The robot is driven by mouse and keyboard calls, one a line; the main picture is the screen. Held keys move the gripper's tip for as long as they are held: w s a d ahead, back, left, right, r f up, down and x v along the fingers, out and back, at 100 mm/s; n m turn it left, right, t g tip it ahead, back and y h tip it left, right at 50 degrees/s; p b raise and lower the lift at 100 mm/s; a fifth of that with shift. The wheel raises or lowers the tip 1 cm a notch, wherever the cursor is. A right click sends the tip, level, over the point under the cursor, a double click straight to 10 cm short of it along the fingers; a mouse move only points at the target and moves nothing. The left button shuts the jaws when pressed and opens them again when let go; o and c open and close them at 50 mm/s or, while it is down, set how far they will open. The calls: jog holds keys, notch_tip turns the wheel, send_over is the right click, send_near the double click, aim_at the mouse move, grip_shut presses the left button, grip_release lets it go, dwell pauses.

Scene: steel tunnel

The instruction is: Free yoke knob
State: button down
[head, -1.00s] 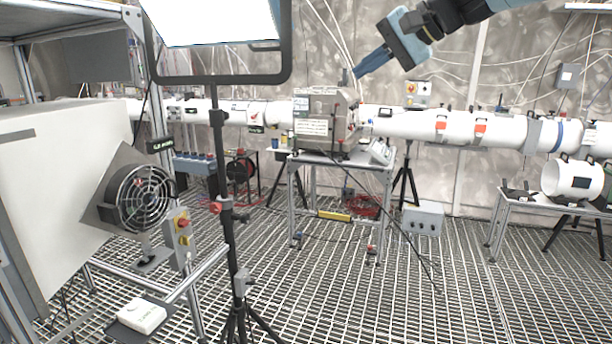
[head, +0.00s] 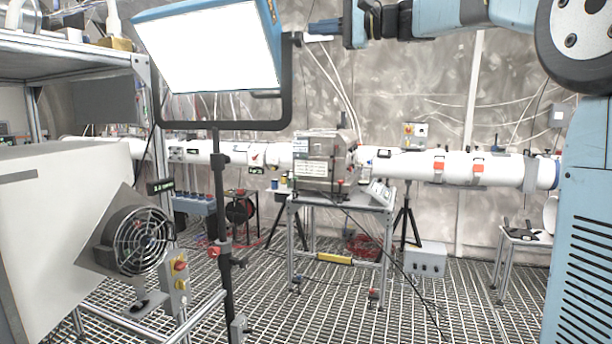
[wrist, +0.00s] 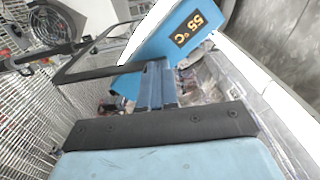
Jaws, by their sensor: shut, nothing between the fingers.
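A lamp (head: 212,52) with a bright white panel and blue housing hangs in a dark U-shaped yoke (head: 285,90) on a stand. A small dark piece at the top of the yoke's right arm may be the knob; it is too small to tell. My gripper (head: 311,27) points left, level, just right of that yoke arm. Its blue fingers are shut and empty. In the wrist view the shut fingers (wrist: 155,80) reach toward the lamp housing (wrist: 172,38), which reads 55 °C, beside the dark yoke bar (wrist: 100,73). Contact cannot be told.
A fan (head: 137,240) on a rail and a large white box (head: 70,215) stand at the left. A metal-cased unit (head: 325,160) sits on a table behind, in line with a white pipe (head: 420,165). Open grating floor lies between.

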aim_at(299, 39)
jog(key=x, duration=0.3)
jog(key=shift+s+a+r, duration=0.1)
